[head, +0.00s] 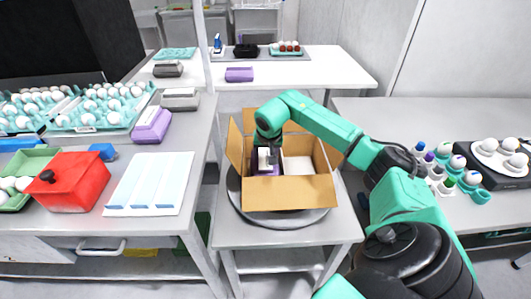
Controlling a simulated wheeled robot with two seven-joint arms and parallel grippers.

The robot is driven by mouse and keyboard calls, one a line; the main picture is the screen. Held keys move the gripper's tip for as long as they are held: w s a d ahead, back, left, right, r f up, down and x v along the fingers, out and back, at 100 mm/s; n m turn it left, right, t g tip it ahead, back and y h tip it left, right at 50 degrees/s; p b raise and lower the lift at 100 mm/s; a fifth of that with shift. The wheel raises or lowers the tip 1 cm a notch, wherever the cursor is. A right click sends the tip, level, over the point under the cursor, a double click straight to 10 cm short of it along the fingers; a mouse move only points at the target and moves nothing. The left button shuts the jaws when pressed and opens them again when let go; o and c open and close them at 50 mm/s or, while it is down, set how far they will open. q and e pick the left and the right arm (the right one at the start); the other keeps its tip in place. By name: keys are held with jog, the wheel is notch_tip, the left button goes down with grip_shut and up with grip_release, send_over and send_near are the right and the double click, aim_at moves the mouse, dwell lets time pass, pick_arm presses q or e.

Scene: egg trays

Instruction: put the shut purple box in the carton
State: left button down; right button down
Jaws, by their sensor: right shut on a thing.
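The open cardboard carton (290,194) stands on a dark round plate (240,207) on a small grey table in the middle, its flaps spread. My right gripper (264,160) reaches down into the left part of the carton from above. It is shut on a purple box (267,171), which shows in part inside the carton, behind the front wall. The arm, gripper and carton wall hide most of this box, and I cannot tell whether it touches the carton's bottom. My left gripper is not in view.
A pale area (299,165) fills the carton's right half. Another purple box (152,124) is on the left table, near a red pot (76,181) and teal egg trays (100,108). A further purple box (239,74) is on the back table. Egg cups (445,187) stand right.

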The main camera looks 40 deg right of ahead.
jog(key=shift+f+b, duration=0.4)
jog(key=shift+f, duration=0.1)
dwell(0.6)
jog(key=shift+c, duration=0.3)
grip_release()
jog(key=v, duration=1.4)
jog(key=shift+r, duration=0.3)
jog(key=shift+s+a, duration=0.1)
jog(key=shift+a, duration=0.05)
